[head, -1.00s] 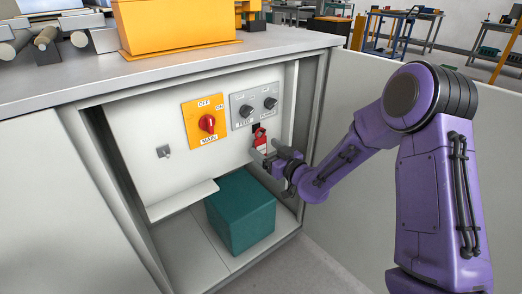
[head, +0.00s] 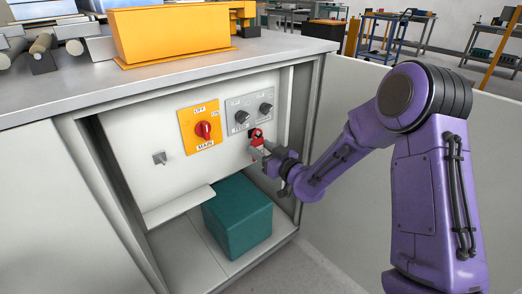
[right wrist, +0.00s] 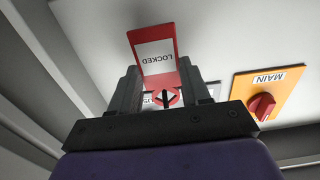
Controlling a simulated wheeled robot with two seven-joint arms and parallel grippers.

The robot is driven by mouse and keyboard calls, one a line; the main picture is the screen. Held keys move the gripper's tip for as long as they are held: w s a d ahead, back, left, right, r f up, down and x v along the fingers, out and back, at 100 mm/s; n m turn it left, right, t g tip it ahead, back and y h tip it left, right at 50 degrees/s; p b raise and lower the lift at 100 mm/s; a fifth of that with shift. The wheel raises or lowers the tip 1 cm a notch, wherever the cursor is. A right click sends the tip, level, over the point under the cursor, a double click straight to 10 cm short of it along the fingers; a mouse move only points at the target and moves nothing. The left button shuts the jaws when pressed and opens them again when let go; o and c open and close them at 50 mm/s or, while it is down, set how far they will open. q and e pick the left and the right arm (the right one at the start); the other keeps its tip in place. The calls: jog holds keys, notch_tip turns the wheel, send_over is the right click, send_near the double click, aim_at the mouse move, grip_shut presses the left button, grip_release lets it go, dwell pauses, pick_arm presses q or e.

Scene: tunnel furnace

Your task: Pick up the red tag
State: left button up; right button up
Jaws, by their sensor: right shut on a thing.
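The red tag (right wrist: 152,55) has a white label reading LOCKED. In the right wrist view it stands between the two dark fingers of my right gripper (right wrist: 163,88). I cannot tell whether the tag still touches the panel. My left gripper is in neither view.
The yellow MAIN switch plate (head: 200,127) with its red knob is left of the tag. A grey plate (head: 250,109) with two black knobs is above. A teal box (head: 238,214) stands on the cabinet floor. A small shelf (head: 179,206) juts out at lower left.

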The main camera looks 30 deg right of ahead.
jog(key=s+d+p, duration=0.1)
jog(key=s+p, duration=0.3)
jog(key=s, duration=1.3)
jog(key=shift+s+d, duration=0.2)
jog(key=shift+w+f, duration=0.1)
